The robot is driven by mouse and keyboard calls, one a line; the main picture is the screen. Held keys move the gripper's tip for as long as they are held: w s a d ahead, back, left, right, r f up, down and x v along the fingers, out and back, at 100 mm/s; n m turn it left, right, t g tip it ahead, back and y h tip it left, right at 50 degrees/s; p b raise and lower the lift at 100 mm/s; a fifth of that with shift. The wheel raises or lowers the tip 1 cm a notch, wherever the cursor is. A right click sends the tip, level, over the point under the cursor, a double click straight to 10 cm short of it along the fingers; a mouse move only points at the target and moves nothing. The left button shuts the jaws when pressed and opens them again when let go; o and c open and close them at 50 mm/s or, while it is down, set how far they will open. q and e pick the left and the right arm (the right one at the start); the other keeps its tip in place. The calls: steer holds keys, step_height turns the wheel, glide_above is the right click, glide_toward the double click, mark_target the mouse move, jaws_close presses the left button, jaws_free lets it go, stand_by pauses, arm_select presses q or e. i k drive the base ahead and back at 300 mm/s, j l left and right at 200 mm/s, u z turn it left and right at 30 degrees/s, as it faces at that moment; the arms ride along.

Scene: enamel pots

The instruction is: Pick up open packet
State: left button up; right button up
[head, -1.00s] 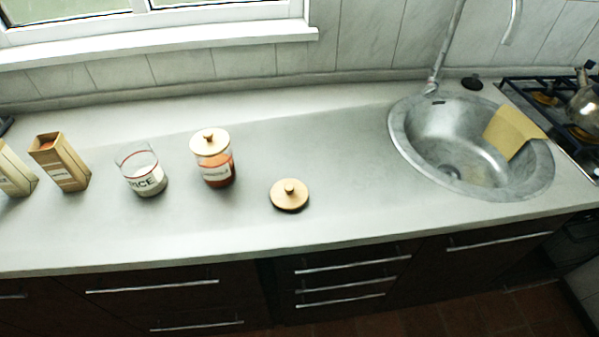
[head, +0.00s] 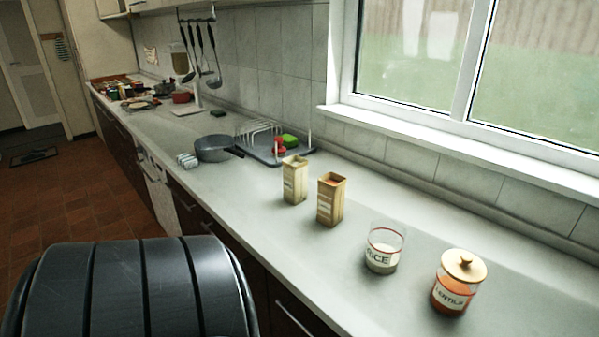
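Two tan paper packets with white labels stand upright on the worktop in the head view. The nearer packet (head: 331,202) has an open top with orange-brown contents showing. The farther packet (head: 295,181) is just behind it to the left and has a paler top; I cannot tell for certain whether it is open. The two stand a little apart. Neither of my grippers is in view. A dark ribbed part of my own arm fills the lower left, away from the packets.
A glass rice jar without a lid (head: 384,248) and a lidded lentil jar (head: 458,284) stand right of the packets. A grey pan (head: 214,149) and a dish rack (head: 268,141) are farther back. The worktop (head: 320,265) in front of the packets is clear.

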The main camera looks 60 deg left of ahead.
mark_target(295, 167)
steer(key=u, duration=2.05)
